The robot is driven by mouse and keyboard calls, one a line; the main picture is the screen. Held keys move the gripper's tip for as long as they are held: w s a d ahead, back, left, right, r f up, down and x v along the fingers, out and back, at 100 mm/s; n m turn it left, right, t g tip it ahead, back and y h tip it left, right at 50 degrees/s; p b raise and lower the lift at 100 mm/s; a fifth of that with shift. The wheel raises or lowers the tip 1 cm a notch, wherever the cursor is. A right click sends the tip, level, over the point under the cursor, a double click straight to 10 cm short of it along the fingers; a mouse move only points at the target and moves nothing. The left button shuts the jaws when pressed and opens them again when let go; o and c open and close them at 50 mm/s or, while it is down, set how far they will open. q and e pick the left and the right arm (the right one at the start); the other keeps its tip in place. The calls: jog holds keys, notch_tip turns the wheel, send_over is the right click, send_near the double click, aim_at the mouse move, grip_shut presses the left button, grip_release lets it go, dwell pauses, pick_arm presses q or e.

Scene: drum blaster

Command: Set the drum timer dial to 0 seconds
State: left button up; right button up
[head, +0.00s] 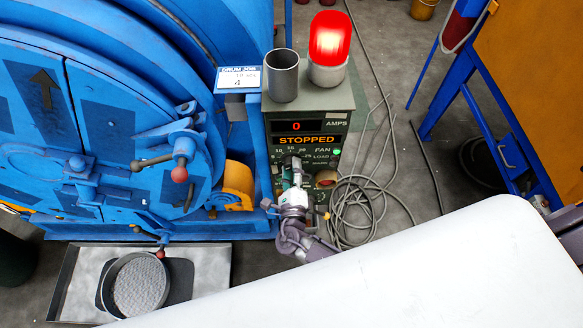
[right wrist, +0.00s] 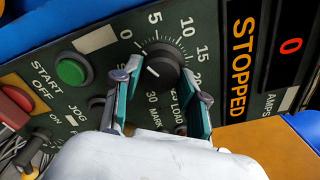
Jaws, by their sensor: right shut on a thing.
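The grey-green control box (head: 345,104) stands beside the blue drum, with a lit STOPPED sign (head: 307,140) and a red 0 readout. In the right wrist view the black timer dial (right wrist: 163,62) sits in a ring of numbers including 5, 10, 15, 20 and 30. My right gripper (right wrist: 162,86) is shut on the dial, one finger at each side. In the head view my right gripper (head: 290,180) largely hides the dial. My left gripper is not in view.
A green START button (right wrist: 71,71) and a red OFF button (right wrist: 14,105) are left of the dial. A grey cup (head: 282,78) and a lit red beacon (head: 329,40) stand on the box. Loose cables (head: 362,205) lie on the floor at its right.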

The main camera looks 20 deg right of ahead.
jog(key=shift+s+f, duration=0.15)
jog(key=shift+f, duration=0.05)
jog(key=o, duration=0.9)
jog(key=shift+o, duration=1.1)
jog(key=shift+r, duration=0.15)
jog(key=v, duration=1.2)
